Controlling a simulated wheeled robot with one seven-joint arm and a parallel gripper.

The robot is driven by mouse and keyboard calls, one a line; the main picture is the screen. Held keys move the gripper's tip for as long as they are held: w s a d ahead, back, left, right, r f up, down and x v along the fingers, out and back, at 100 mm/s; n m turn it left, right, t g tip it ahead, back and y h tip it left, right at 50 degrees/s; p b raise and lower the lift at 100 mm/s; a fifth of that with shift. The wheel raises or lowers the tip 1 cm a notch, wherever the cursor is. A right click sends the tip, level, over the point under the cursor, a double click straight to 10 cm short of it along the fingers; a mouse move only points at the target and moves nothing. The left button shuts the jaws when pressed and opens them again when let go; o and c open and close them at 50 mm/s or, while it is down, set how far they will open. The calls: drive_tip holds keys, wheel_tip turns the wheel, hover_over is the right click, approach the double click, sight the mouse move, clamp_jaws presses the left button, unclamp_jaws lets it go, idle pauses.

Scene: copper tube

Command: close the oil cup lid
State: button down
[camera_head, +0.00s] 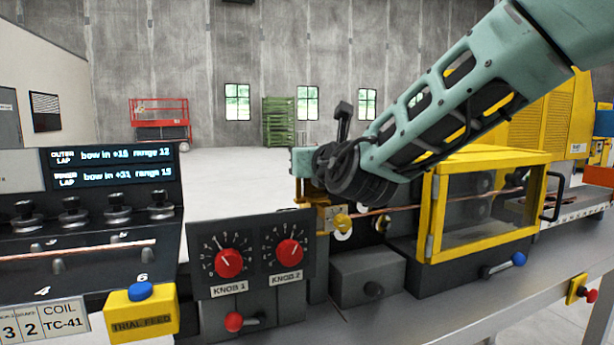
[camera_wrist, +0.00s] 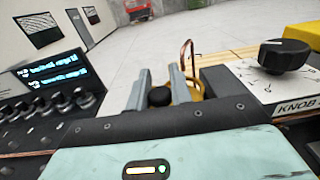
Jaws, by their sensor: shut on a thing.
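My gripper (camera_wrist: 159,78) shows in the wrist view with its two grey fingers on either side of a small black round piece (camera_wrist: 159,97). This piece may be the oil cup lid or its knob; I cannot tell for sure. A yellow brass-coloured part (camera_wrist: 188,92) sits just right of the fingers, partly hidden by the right finger. In the head view my arm reaches in from the upper right and its wrist hides most of the gripper. A brass-yellow bracket (camera_head: 323,218) stands just below it. The oil cup itself is not clearly visible.
A panel with two red knobs (camera_head: 229,262) stands in front, and a yellow-framed clear guard (camera_head: 483,214) to the right. A copper tube (camera_head: 400,207) runs between. The console with black knobs (camera_head: 70,208) and the yellow trial feed box (camera_head: 140,313) are at left.

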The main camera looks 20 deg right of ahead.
drive_tip(key=shift+d+f+n+y+b, duration=0.15)
drive_tip(key=shift+n+y+b, duration=0.35)
drive_tip(key=shift+b, duration=2.15)
drive_tip(key=shift+d+f+n+y+b, duration=0.2)
drive_tip(key=shift+y+b, duration=0.5)
drive_tip(key=shift+b, duration=1.95)
drive_tip(key=y+b, duration=0.1)
drive_tip(key=b, duration=0.3)
drive_tip(key=n+y+b, duration=0.1)
drive_tip(key=b, duration=0.4)
drive_tip(key=shift+w+a+b, duration=0.15)
drive_tip(key=shift+a+b, duration=0.05)
drive_tip(key=shift+b, duration=0.1)
drive_tip(key=n+y+b, duration=0.1)
drive_tip(key=b, duration=0.3)
drive_tip(key=g+y+b, duration=0.1)
drive_tip(key=b, duration=0.3)
drive_tip(key=shift+w+d+r+n, duration=0.1)
drive_tip(key=shift+w+d+n, duration=0.1)
drive_tip(key=shift+n, duration=0.2)
drive_tip(key=n+y+b, duration=0.1)
drive_tip(key=b, duration=0.1)
drive_tip(key=shift+r+g+y+b, duration=0.15)
drive_tip(key=shift+g+y+b, duration=0.15)
drive_tip(key=shift+b, duration=0.05)
drive_tip(key=shift+w+r+n+g+y+b, duration=0.15)
drive_tip(key=shift+n+g+y+b, duration=0.15)
drive_tip(key=shift+n+g+y, duration=0.4)
drive_tip(key=c, duration=1.3)
unclamp_jaws()
